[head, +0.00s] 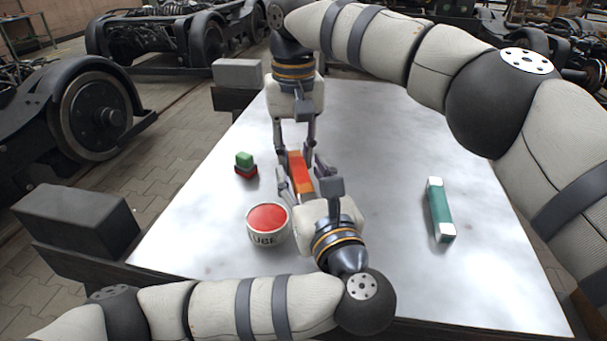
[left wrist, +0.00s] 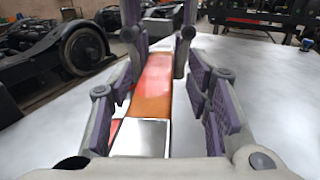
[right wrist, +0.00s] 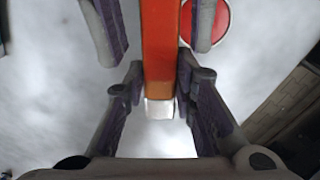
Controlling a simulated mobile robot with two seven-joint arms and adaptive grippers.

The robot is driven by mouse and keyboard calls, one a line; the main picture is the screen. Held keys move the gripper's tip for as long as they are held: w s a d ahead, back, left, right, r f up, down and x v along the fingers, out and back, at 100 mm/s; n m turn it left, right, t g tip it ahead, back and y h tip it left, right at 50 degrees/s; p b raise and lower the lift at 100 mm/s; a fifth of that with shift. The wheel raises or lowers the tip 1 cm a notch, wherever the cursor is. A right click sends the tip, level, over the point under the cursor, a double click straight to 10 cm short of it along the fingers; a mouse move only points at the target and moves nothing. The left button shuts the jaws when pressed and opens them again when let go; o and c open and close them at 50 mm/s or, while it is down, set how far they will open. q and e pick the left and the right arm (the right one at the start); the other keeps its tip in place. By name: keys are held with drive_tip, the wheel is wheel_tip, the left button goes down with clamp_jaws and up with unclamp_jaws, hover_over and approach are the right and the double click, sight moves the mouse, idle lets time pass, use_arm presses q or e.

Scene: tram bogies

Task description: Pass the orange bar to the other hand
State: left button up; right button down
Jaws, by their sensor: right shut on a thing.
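The orange bar (head: 299,171) has pale ends and lies between my two facing grippers above the table. My right gripper (head: 295,150) comes from the far side and is shut on the bar; its fingers flank the bar close to the pale end in the right wrist view (right wrist: 160,85). My left gripper (head: 299,183) comes from the near side. Its fingers stand on both sides of the bar with gaps, seen in the left wrist view (left wrist: 162,75), so it is open around the bar. The near end of the bar is hidden by the left gripper in the head view.
A lube tin with a red lid (head: 268,220) stands left of my left gripper. A green block on a red block (head: 245,165) stands farther left. A teal bar with white ends (head: 440,210) lies on the right. The pale table (head: 375,150) is otherwise mostly clear.

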use_arm(q)
clamp_jaws()
use_arm(e)
drive_tip(key=c, duration=1.2)
unclamp_jaws()
drive_tip(key=shift+c, duration=0.2)
drive_tip(key=shift+r, duration=0.1)
